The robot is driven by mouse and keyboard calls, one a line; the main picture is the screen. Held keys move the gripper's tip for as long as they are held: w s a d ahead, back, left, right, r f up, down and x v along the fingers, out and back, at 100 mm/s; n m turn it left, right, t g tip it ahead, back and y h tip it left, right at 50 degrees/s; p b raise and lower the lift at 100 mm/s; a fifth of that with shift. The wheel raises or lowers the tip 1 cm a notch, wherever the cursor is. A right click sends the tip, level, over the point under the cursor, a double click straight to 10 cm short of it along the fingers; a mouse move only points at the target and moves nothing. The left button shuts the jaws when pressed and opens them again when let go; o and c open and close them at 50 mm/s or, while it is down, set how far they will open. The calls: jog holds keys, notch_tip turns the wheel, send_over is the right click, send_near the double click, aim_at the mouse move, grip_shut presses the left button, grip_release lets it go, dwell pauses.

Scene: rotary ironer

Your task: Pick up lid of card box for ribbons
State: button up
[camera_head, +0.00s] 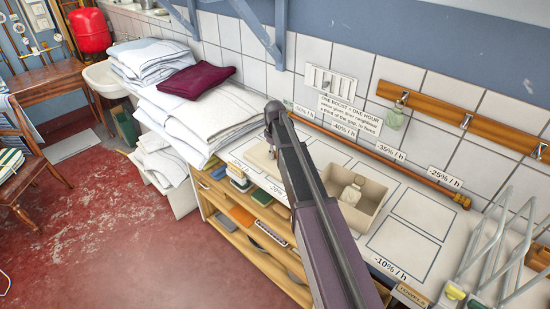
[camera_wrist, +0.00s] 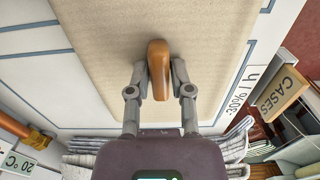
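The lid shows in the wrist view as a flat beige panel (camera_wrist: 100,40) with a rounded brown wooden handle (camera_wrist: 159,70) on it. My gripper (camera_wrist: 159,72) has one finger on each side of the handle, and both fingertips appear to touch it. In the head view my gripper (camera_head: 272,135) is over the left part of the worktop, and a beige piece (camera_head: 262,157) shows beside it, mostly hidden by my arm. An open beige box (camera_head: 375,197) with a pale bottle-like thing (camera_head: 351,193) in it is to the right. Whether the lid is raised I cannot tell.
Stacked white linen with a dark red cloth (camera_head: 198,80) stands left of the worktop. A wooden rail (camera_head: 385,160) runs along the tiled wall. Wire racks (camera_head: 500,245) stand at the right. Open shelves (camera_head: 255,225) are below. Outlined worktop areas (camera_head: 425,212) at right are bare.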

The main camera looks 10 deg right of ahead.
jog(key=shift+r, duration=0.15)
grip_shut()
notch_tip(320, 180, up, 10)
jog(key=p, duration=1)
jog(key=shift+f, duration=0.2)
jog(key=shift+s+a, duration=0.1)
dwell(0.6)
